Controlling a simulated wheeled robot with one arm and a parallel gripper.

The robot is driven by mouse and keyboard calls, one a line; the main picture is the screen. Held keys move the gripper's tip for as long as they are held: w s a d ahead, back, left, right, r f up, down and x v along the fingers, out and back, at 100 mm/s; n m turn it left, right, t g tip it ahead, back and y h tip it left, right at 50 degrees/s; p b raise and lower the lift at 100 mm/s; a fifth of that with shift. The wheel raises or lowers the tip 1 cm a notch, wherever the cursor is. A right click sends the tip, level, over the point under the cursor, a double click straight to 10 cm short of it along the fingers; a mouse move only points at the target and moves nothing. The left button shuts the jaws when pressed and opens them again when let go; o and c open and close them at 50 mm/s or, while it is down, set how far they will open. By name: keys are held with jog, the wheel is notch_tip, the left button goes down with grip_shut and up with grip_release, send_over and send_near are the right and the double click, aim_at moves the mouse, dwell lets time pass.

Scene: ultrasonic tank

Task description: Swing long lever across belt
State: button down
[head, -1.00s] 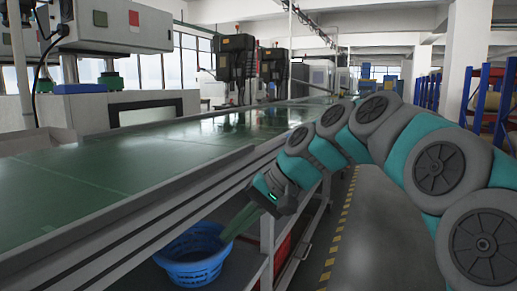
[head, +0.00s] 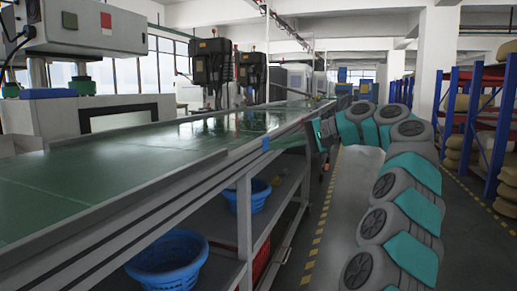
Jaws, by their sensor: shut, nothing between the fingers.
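The green conveyor belt (head: 120,168) runs from the left foreground into the distance, with a grey side rail. I cannot make out a long lever for certain. A small blue piece (head: 266,143) sits on the near rail. My gripper (head: 318,130) is at the end of my teal and grey arm, beside the belt's right edge farther back. It is small and partly merges with the rail behind it. It looks empty, and I cannot tell whether it touches the rail.
A blue basket (head: 168,262) stands under the belt, with another blue basket (head: 246,196) farther along. Machines (head: 212,68) line the belt's far side. A shelf rack (head: 492,130) stands at the right. The aisle with a yellow dashed line lies right of the belt.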

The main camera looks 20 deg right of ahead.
send_near(226, 153)
jog(key=x, duration=0.5)
jog(key=shift+a+f, duration=0.15)
jog(key=shift+w+a, duration=0.3)
jog(key=shift+a, duration=0.2)
